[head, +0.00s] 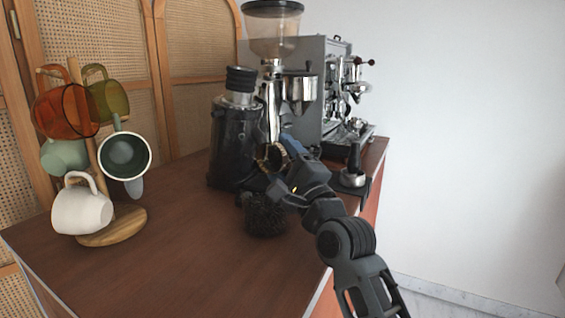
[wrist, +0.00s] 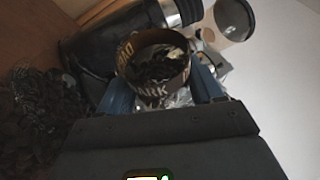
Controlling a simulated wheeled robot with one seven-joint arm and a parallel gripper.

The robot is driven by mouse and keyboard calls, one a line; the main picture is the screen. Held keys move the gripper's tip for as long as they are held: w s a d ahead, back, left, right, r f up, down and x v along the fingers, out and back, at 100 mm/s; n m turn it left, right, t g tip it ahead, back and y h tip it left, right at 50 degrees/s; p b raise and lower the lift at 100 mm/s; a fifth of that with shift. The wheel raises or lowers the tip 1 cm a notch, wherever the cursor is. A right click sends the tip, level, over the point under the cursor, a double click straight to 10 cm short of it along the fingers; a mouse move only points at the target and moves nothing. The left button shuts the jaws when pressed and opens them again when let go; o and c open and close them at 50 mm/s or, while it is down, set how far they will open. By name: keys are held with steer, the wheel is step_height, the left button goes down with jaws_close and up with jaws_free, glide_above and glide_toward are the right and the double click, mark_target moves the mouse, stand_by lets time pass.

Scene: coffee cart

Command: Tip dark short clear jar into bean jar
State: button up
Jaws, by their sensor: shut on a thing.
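My gripper (head: 283,155) is over the counter with its blue fingers around a short jar (head: 270,160). In the wrist view the jar (wrist: 158,72) sits between the fingers, with a brown lettered band and dark pieces inside. Its open mouth faces up toward the camera, and its exact tilt is hard to tell. A dark, rough-looking mass (head: 267,216) stands on the counter below and left of my gripper. It also shows at the left of the wrist view (wrist: 40,115). It may be the bean jar full of dark beans; its walls cannot be made out.
A black grinder-like appliance (head: 233,140) stands close behind the held jar. A grinder with a clear hopper (head: 273,30) and an espresso machine (head: 345,95) are behind. A tamper (head: 353,170) is at right. A mug tree (head: 118,225) stands left; the front counter is clear.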

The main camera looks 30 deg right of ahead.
steer(key=shift+a+f+n+t+y+b, duration=0.15)
steer(key=shift+n+y+b, duration=0.45)
steer(key=shift+b, duration=1.15)
steer(key=shift+d+n+t+y+b, duration=0.1)
steer(key=shift+n+t+y+b, duration=0.1)
steer(key=shift+n+b, duration=1.2)
steer(key=shift+a+f+n+t+y+b, duration=0.15)
steer(key=shift+n+y+b, duration=0.25)
steer(key=shift+b, duration=1.7)
steer(key=shift+r+n+y+b, duration=0.2)
steer(key=shift+n+y+b, duration=0.25)
steer(key=shift+b, duration=0.55)
steer(key=shift+a+r+n, duration=0.15)
steer(key=shift+a+n, duration=0.05)
steer(key=shift+n, duration=0.05)
